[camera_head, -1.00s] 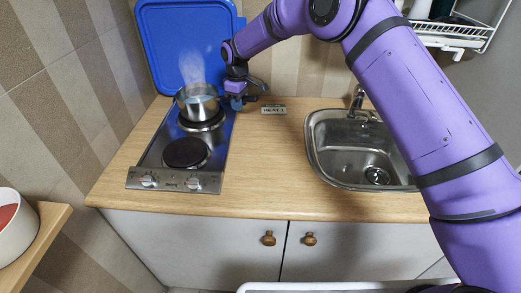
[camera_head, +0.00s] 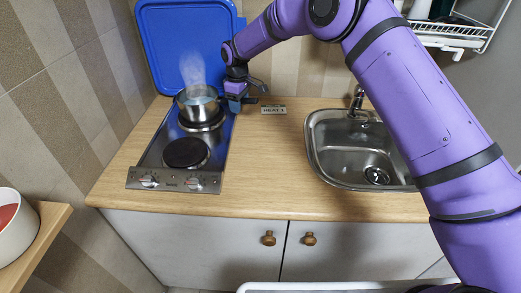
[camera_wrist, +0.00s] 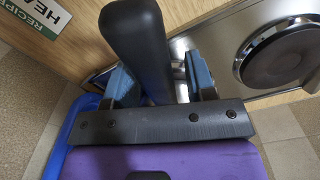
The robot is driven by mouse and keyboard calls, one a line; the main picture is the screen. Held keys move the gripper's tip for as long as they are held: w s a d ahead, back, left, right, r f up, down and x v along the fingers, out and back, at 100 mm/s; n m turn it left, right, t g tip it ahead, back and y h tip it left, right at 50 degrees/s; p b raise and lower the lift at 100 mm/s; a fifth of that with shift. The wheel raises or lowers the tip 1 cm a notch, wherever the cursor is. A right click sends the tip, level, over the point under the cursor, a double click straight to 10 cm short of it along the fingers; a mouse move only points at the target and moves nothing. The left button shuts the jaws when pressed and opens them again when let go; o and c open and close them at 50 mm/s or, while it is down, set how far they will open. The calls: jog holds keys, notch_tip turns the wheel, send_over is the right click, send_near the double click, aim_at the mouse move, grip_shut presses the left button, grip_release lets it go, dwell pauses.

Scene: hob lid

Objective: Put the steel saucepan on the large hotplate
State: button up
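Pale blue contents and rising steam show in the pan. The front hotplate (camera_head: 186,153) is bare. My gripper (camera_head: 236,104) is right of the pan at its handle. In the wrist view, the black handle (camera_wrist: 140,40) passes between my blue-padded fingers (camera_wrist: 160,78). A narrow gap shows on the handle's right side, so the fingers look open around it.
The raised blue lid (camera_head: 160,50) stands behind the hob. Knobs (camera_head: 149,181) line the hob's front. A small sign (camera_head: 273,109) is at the back of the counter (camera_head: 262,165), right of my gripper. The sink (camera_head: 345,150) is farther right. The counter between hob and sink is clear.

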jog(key=shift+o, duration=0.2)
jog(key=shift+f, duration=0.15)
notch_tip(320, 180, up, 11)
dwell(0.4)
dwell(0.4)
jog(key=s+d+r+m+t, duration=0.1)
jog(key=s+d+r+m, duration=0.1)
jog(key=s+d+r, duration=0.5)
jog(key=s+d+r+m+t, duration=0.1)
jog(key=s+d+r+m, duration=0.15)
jog(key=d+r, duration=0.85)
jog(key=s+d+r+m+t, duration=0.1)
jog(key=s+d+r+m, duration=0.15)
jog(key=s+d, duration=0.4)
jog(key=s+d+r+m, duration=0.1)
jog(key=s+d+r, duration=0.35)
jog(key=s, duration=0.35)
jog(key=s+d+f+m, duration=0.2)
jog(key=s+d, duration=0.1)
jog(key=s, duration=0.4)
jog(key=s+d+f+m+t, duration=0.1)
jog(key=s+d, duration=0.3)
jog(key=s, duration=0.4)
jog(key=s+d+f+m+t, duration=0.1)
jog(key=s+d+f+m, duration=0.1)
jog(key=s, duration=0.5)
jog(key=shift+s+d+f+m, duration=0.3)
jog(key=shift+s+d+f, duration=0.1)
jog(key=shift+d+f, duration=0.25)
